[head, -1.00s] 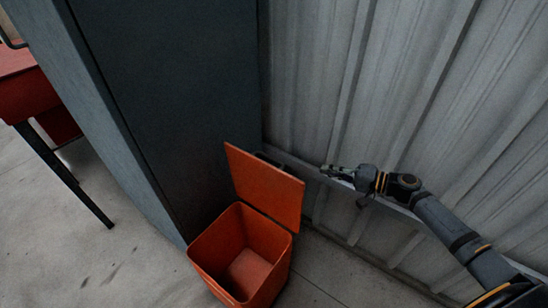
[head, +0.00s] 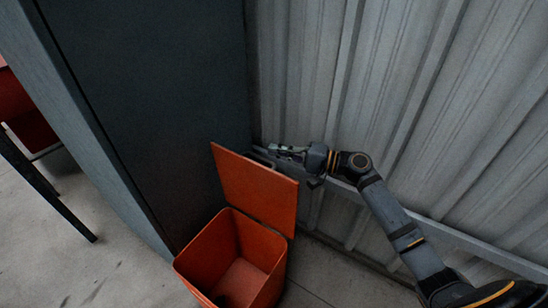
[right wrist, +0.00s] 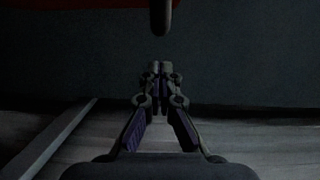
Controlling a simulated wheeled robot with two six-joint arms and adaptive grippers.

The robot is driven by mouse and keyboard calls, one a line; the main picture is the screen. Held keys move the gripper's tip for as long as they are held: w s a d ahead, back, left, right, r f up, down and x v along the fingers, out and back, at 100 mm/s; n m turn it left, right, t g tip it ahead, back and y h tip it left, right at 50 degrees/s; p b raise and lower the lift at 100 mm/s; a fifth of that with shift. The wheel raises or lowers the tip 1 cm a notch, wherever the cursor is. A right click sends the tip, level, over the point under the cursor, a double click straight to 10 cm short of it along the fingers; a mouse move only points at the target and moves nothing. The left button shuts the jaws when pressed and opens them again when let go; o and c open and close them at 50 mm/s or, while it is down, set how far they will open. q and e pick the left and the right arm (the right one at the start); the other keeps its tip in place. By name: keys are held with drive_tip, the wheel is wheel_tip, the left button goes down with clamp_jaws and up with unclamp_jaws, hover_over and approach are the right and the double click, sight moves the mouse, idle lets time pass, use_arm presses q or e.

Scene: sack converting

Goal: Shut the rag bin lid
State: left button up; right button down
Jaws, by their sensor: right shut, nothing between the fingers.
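The orange rag bin (head: 196,266) stands on the floor, its opening facing up. Its lid (head: 256,190) is raised, standing up from the bin's back edge. My right gripper (head: 277,150) is at the lid's upper back edge, on the wall side, above and behind it. Whether it touches the lid cannot be told. In the right wrist view the fingers (right wrist: 160,68) are shut with nothing between them. An orange-red strip, likely the lid (right wrist: 90,3), shows at the top of that view. My left gripper is not in view.
A tall dark grey cabinet (head: 150,100) stands left of and behind the bin. A corrugated metal wall (head: 400,90) with a horizontal rail (head: 450,232) is behind my right arm. A red table (head: 30,125) with dark legs is at the far left.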

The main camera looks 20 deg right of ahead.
drive_tip(key=shift+s+a, duration=0.75)
drive_tip(key=shift+a, duration=0.15)
